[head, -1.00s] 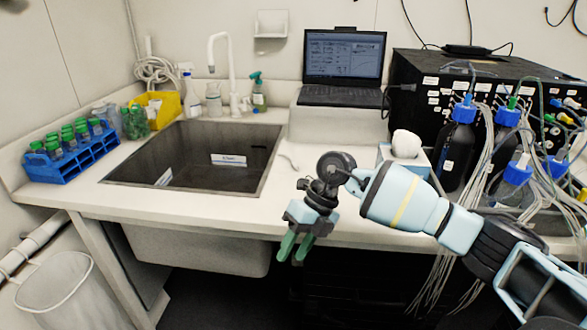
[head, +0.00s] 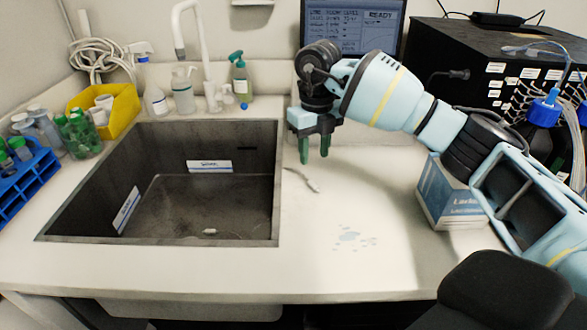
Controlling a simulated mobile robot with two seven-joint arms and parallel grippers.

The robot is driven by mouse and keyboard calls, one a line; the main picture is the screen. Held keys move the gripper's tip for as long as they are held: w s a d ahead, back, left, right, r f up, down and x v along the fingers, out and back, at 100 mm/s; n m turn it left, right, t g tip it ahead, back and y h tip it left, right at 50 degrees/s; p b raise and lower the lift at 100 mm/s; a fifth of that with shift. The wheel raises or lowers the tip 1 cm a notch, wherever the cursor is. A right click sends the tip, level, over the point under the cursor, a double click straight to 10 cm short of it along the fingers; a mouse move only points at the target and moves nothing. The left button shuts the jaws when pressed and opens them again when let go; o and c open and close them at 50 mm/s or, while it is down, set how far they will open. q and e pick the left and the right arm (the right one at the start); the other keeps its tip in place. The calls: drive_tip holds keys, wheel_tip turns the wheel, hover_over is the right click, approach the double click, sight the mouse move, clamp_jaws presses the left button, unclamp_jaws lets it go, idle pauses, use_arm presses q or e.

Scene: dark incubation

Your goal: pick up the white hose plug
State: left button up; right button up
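A small, thin, pale piece (head: 303,180) lies on the counter just right of the sink, with a whitish end toward the front; it may be the hose plug, but it is too small to be sure. Another tiny white piece (head: 210,231) lies on the sink floor near its front. My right gripper (head: 315,160) points down over the counter, its dark green fingers apart with nothing between them. In the picture its fingertips are just above the pale piece; their height over the counter is unclear. My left gripper is not in view.
The dark sink (head: 262,200) is a deep opening on the left. Bottles, a tap (head: 204,60) and a yellow bin (head: 122,112) stand behind it. A white-blue box (head: 437,190) stands right. The front counter is clear except for small wet spots.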

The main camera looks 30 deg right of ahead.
sight(312, 183)
drive_tip(key=shift+w+r, duration=0.15)
drive_tip(key=shift+w, duration=0.1)
drive_tip(key=shift+s, duration=0.3)
drive_tip(key=shift+f, duration=1.3)
drive_tip(key=shift+s+a+f, duration=0.1)
drive_tip(key=shift+a+f, duration=0.05)
drive_tip(key=shift+f, duration=1.15)
drive_tip(key=shift+s+a+f, duration=0.1)
drive_tip(key=shift+f, duration=1.15)
clamp_jaws()
